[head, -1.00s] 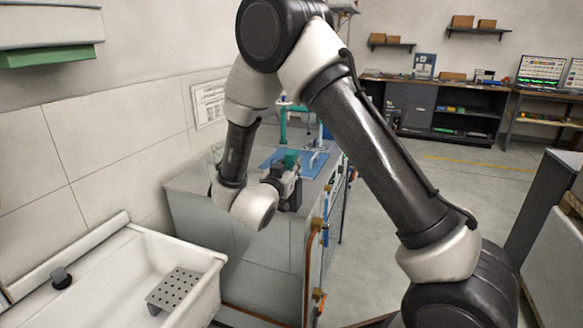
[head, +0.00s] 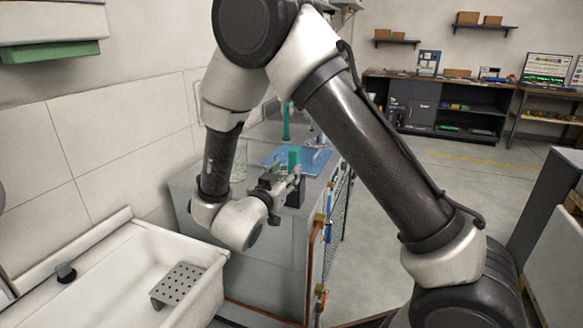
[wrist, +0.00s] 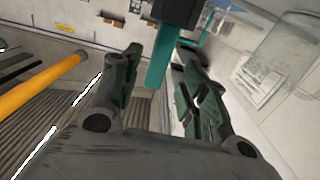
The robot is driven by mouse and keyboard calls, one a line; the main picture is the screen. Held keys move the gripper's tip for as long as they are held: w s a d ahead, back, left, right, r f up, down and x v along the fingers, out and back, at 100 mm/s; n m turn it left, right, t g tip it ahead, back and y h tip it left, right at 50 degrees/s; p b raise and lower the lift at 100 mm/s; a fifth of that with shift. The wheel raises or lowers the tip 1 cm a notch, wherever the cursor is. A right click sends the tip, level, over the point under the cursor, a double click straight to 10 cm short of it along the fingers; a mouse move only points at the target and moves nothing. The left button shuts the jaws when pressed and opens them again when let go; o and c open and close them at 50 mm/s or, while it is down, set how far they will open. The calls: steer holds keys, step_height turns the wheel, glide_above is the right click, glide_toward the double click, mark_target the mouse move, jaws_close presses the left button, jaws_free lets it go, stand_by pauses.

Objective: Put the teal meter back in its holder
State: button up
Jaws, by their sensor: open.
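The teal meter (head: 294,157) stands upright at the near end of the grey bench, its lower end at the black holder (head: 296,194). In the wrist view, which looks upside down, the teal meter (wrist: 160,60) runs straight out of the black holder (wrist: 178,10). How deep it sits inside is hidden. My gripper (head: 288,184) is just left of and nearer than the meter. In the wrist view my gripper (wrist: 158,52) is open, with the meter showing between its spread fingers and a gap on both sides.
A blue mat (head: 318,161) with a small stand lies behind the meter. A teal post (head: 286,122) rises farther back, near a clear glass vessel (wrist: 285,50). A white sink (head: 130,275) is at front left. Copper pipe and valves line the bench's right edge.

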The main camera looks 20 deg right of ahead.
steer(key=v, duration=0.4)
